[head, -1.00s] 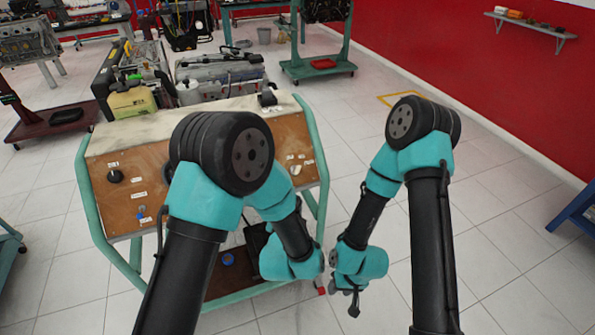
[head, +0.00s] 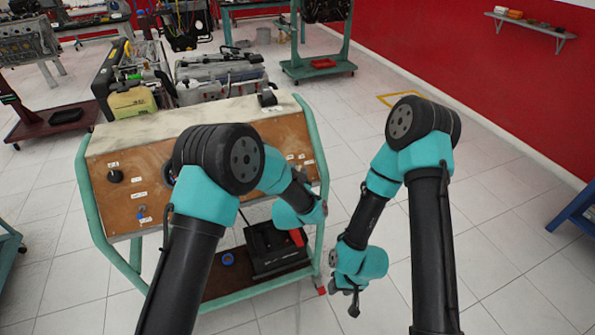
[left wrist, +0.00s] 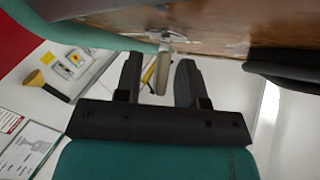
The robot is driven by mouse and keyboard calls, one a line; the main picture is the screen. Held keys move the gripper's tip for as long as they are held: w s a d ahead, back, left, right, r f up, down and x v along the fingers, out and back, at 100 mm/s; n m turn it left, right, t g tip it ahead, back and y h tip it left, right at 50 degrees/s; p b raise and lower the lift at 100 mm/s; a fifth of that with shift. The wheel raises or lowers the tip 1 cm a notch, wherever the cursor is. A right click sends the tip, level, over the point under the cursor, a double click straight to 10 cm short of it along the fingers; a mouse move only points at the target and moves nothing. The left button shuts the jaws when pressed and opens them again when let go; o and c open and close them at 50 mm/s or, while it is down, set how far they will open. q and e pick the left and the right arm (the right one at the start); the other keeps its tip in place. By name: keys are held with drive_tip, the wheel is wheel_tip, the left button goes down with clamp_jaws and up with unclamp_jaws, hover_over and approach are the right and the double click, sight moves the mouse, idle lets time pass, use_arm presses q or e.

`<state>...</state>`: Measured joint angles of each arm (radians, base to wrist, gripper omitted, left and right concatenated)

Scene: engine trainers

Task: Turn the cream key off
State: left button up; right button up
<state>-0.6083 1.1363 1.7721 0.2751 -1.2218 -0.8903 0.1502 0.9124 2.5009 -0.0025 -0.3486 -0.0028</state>
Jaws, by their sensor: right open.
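The cream key (left wrist: 162,76) shows in the left wrist view, hanging from a small metal fitting on the wooden panel (left wrist: 215,22). My left gripper (left wrist: 158,80) is open, with one dark finger on each side of the key in the picture. Gaps show on both sides, and I cannot tell how deep the key sits between the fingers. In the head view my left arm covers part of the trainer's panel (head: 125,203), and the key and left fingertips are hidden. My right gripper (head: 354,298) hangs open and empty, right of the trainer.
The panel carries a black knob (head: 115,176), a blue-tipped switch (head: 140,216) and small labels. A black battery-like box (head: 272,250) sits on the lower shelf. The green frame rail (head: 313,140) edges the panel. Floor right of the trainer is clear.

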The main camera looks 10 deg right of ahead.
use_arm(q)
drive_tip(key=shift+w+d, duration=0.1)
drive_tip(key=shift+w, duration=0.1)
clamp_jaws()
idle(0.3)
drive_tip(key=shift+n, duration=0.5)
drive_tip(key=n+t+y, duration=0.2)
drive_tip(key=n+y, duration=0.1)
drive_tip(key=n, duration=0.1)
drive_tip(key=shift+y, duration=0.4)
drive_tip(key=shift+n+t+y, duration=0.3)
drive_tip(key=shift+n+y, duration=2.4)
drive_tip(key=shift+n, duration=0.7)
